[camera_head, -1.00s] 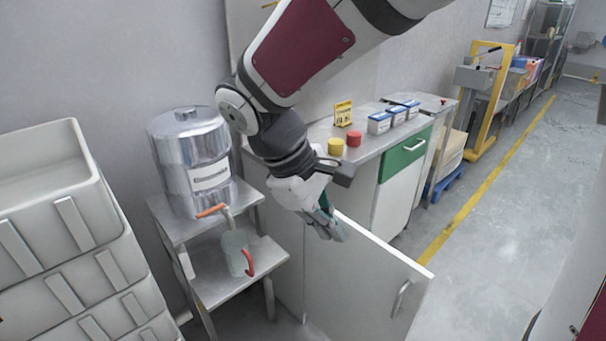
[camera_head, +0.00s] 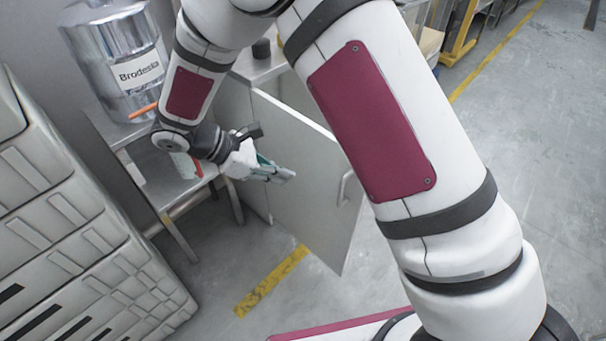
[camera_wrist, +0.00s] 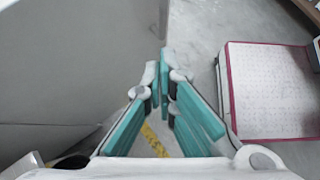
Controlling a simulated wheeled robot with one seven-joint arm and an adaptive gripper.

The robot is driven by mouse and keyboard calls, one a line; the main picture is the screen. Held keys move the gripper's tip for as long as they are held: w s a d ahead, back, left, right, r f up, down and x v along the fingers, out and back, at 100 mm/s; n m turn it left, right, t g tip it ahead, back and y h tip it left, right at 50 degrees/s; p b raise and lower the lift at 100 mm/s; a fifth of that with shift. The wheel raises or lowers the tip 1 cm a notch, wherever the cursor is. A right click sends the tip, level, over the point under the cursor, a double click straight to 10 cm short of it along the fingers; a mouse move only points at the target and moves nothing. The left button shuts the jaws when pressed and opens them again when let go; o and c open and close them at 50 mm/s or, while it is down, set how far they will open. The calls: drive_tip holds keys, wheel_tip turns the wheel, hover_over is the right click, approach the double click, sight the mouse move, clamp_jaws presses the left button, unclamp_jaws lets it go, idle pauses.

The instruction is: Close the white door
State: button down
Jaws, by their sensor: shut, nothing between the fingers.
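The white door (camera_head: 310,165) stands swung open from the cabinet, with a metal handle (camera_head: 343,188) near its free edge. My gripper (camera_head: 291,176) is shut and empty, beside the door face that shows in the head view. Its fingertips overlap the door there; I cannot tell whether they touch it. In the wrist view my gripper (camera_wrist: 164,62) has its fingertips together, and a large grey panel, apparently the door (camera_wrist: 75,60), fills the left side. My arm hides much of the cabinet.
A metal stand (camera_head: 165,187) with a silver container (camera_head: 115,50) is left of the door. Stacked grey bins (camera_head: 75,215) fill the lower left. A yellow floor line (camera_head: 270,283) crosses clear floor near the door.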

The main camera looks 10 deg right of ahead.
drive_tip(key=d+f, duration=0.5)
drive_tip(key=d, duration=0.5)
drive_tip(key=shift+d+f+b, duration=0.15)
drive_tip(key=shift+f+b, duration=0.2)
